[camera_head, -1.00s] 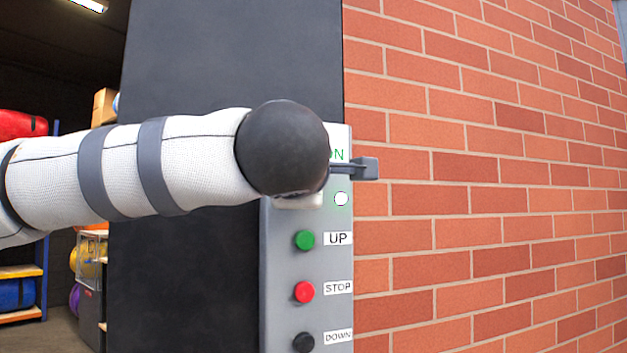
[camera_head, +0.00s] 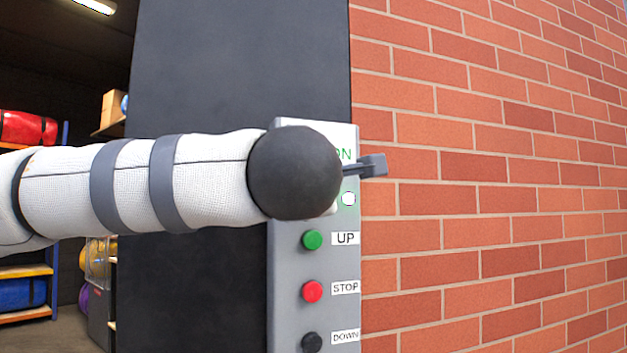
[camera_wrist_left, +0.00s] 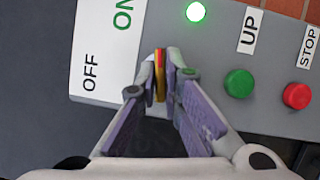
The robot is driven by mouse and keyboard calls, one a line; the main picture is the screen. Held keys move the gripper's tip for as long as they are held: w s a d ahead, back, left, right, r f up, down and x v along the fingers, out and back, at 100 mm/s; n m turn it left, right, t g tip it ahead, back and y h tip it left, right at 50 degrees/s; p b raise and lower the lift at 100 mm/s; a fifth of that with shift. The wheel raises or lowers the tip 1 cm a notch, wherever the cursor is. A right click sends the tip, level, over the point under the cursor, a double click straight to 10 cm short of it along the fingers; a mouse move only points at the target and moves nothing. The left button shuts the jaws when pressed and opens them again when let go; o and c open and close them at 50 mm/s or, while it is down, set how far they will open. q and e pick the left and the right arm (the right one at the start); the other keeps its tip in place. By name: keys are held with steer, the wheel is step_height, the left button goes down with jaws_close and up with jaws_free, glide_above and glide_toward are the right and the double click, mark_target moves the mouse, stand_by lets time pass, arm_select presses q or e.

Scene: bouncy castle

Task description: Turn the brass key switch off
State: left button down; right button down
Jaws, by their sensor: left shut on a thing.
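The brass key switch (camera_wrist_left: 159,72) shows as a narrow yellow and red edge in the left wrist view. My left gripper (camera_wrist_left: 165,68) is shut on it, with one finger on each side. The OFF label (camera_wrist_left: 91,71) and part of the ON label (camera_wrist_left: 123,14) lie to the left of the fingers. The key's face is hidden, so I cannot tell its exact angle. In the head view my dark round wrist covers the key on the grey control panel (camera_head: 288,285).
A white-green light (camera_head: 348,199) is lit. Below it are the green UP button (camera_head: 312,240), red STOP button (camera_head: 312,292) and black DOWN button (camera_head: 312,342). A brick wall (camera_head: 490,200) is on the right. Shelves with rolled goods (camera_head: 25,293) stand at the far left.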

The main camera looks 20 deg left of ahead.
arm_select(q)
steer(key=n+t+y, duration=0.1)
steer(key=n, duration=0.4)
steer(key=shift+d+f, duration=0.1)
steer(key=shift+f, duration=0.05)
steer(key=n+y, duration=0.1)
steer(key=n, duration=0.1)
steer(key=n+y, duration=0.1)
steer(key=n, duration=0.1)
steer(key=shift+w+n+t+y, duration=0.1)
steer(key=shift+n+t+y, duration=0.2)
steer(key=shift+t, duration=0.1)
steer(key=n+y, duration=0.2)
steer(key=n, duration=0.2)
steer(key=shift+d+f+n, duration=0.1)
steer(key=shift+n, duration=0.3)
steer(key=shift+n+g+y, duration=0.45)
steer(key=shift+n+y, duration=0.3)
steer(key=shift+n, duration=0.65)
steer(key=shift+n+g+y, duration=0.45)
steer(key=shift+n+y, duration=0.3)
steer(key=shift+n, duration=1.05)
steer(key=c, duration=1.8)
jaws_free()
steer(key=shift+o, duration=0.2)
